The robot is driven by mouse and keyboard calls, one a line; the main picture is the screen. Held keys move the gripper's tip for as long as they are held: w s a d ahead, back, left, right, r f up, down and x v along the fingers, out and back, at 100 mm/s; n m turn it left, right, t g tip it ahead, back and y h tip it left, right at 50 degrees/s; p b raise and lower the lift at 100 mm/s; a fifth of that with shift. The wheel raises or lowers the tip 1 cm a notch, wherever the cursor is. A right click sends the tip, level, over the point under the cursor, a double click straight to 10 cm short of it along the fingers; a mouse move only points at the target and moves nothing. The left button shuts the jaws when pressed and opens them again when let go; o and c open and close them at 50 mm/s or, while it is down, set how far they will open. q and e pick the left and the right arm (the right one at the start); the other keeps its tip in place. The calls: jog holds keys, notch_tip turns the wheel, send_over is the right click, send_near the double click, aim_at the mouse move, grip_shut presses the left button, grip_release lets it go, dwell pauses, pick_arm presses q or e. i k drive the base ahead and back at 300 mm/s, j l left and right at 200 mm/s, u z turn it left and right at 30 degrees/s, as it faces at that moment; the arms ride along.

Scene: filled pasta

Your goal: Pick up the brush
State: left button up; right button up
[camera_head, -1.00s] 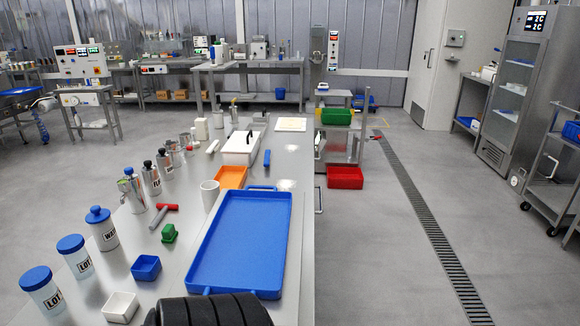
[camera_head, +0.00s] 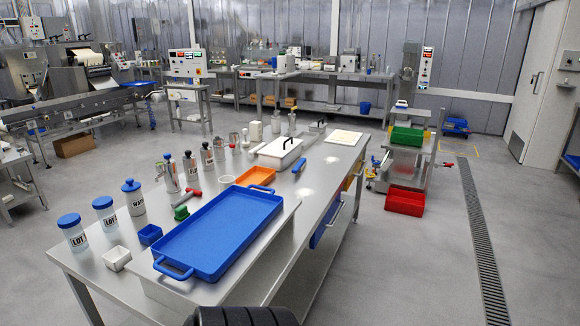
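No object is clear enough to name as the brush for certain. A slim blue item (camera_head: 299,165) lies on the steel table (camera_head: 258,249), right of the white lidded box (camera_head: 280,150); its shape fits a small brush or handle. A red-handled tool (camera_head: 189,195) lies near the bottles, with a small green item (camera_head: 181,212) just in front of it. Neither of my grippers is in view.
A large blue tray (camera_head: 218,232) covers the near part of the table, with an orange tray (camera_head: 256,176) behind it. Several lidded bottles (camera_head: 134,198) line the left edge. A red bin (camera_head: 404,201) stands on the floor at right. The floor right of the table is open.

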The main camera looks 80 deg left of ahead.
aim_at(302, 164)
jog(key=i+j+u, duration=0.15)
jog(key=i+u, duration=0.8)
jog(key=i+l+u, duration=0.1)
jog(key=i+u, duration=0.35)
jog(key=k, duration=0.05)
